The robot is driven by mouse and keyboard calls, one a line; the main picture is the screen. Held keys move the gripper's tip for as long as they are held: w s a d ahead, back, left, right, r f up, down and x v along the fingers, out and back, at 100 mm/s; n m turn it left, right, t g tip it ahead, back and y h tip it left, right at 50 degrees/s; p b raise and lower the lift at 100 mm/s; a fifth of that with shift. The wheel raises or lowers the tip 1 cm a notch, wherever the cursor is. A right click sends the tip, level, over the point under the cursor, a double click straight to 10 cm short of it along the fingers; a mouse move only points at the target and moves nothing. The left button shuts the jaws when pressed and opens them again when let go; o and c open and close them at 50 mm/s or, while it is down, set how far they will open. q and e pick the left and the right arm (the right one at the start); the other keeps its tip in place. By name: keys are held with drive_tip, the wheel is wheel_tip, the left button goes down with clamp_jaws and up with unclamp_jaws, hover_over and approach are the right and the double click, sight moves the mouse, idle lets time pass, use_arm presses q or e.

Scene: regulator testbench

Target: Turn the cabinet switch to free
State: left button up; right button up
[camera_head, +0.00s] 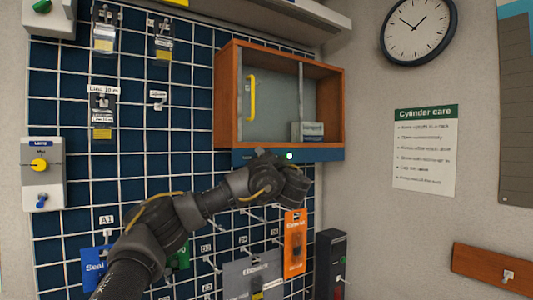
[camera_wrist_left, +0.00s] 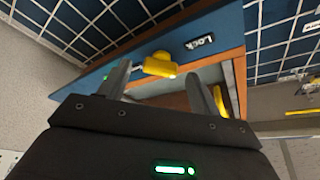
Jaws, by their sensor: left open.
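The wooden cabinet (camera_head: 225,95) hangs on the blue grid wall in the head view, with a blue strip (camera_head: 325,154) along its bottom edge. A green light (camera_head: 289,155) glows on the strip. In the left wrist view, the yellow switch knob (camera_wrist_left: 159,65) sits on the blue strip near a label reading LOCK (camera_wrist_left: 199,43). My left gripper (camera_wrist_left: 162,76) is open, with one finger on each side of the knob; contact cannot be told. In the head view my left gripper (camera_head: 277,172) is just below the strip and the knob is hidden.
A sliding panel with a yellow handle (camera_head: 252,98) covers part of the cabinet front. A box (camera_head: 308,131) sits inside at right. Below hang an orange item (camera_head: 295,245) and a grey one (camera_head: 240,276).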

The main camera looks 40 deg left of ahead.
use_arm(q)
drive_tip(key=shift+w+a+r, duration=0.1)
drive_tip(key=shift+w+a, duration=0.15)
drive_tip(key=shift+a, duration=0.25)
drive_tip(key=shift+c, duration=0.4)
drive_tip(key=c, duration=0.9)
drive_tip(key=shift+r+m+g+h+b, duration=0.2)
drive_tip(key=shift+m+g+h+b, duration=0.5)
drive_tip(key=shift+m, duration=2.15)
drive_tip(key=shift+r+m+g+h+b, duration=0.1)
drive_tip(key=shift+r+m+g+h, duration=0.25)
drive_tip(key=shift+m+h, duration=1.6)
drive_tip(key=shift+r+m+g+y+b, duration=0.1)
drive_tip(key=shift+m+g+b, duration=0.4)
drive_tip(key=shift+m, duration=3.2)
drive_tip(key=shift+g, duration=0.25)
